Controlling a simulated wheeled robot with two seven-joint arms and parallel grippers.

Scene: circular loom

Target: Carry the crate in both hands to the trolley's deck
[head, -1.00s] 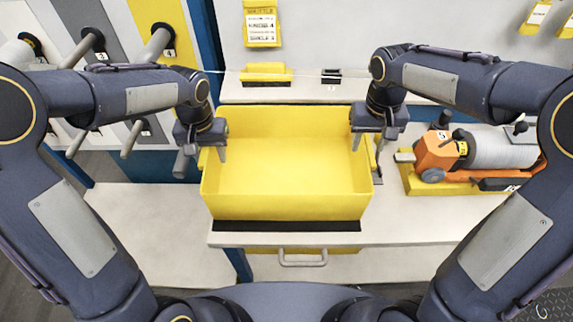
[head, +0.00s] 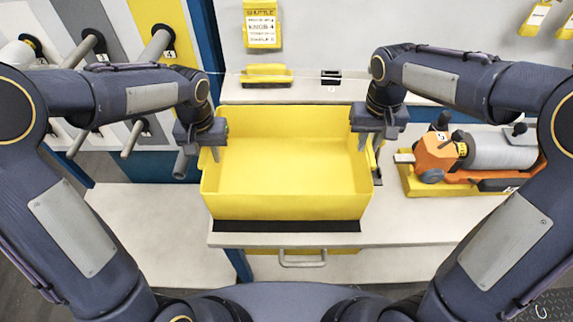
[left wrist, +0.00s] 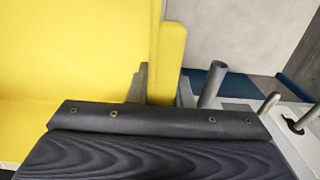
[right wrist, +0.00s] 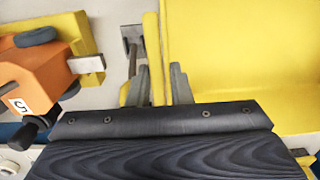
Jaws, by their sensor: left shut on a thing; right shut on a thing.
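The yellow crate (head: 288,206) is open-topped and empty. It sits level over the light worktop, just behind a black strip (head: 288,226) near the front edge. I cannot tell whether its underside touches the worktop. My left gripper (head: 215,154) is shut on the crate's left side wall. My right gripper (head: 364,142) is shut on its right side wall. The crate's wall shows between the fingers in the left wrist view (left wrist: 166,60) and in the right wrist view (right wrist: 205,45). I cannot make out the trolley's deck.
An orange and grey machine (head: 437,152) on a yellow base stands right of the crate on the worktop (head: 420,225). A rack of pegs (head: 157,46) stands at the left. A drawer handle (head: 302,262) is below the front edge.

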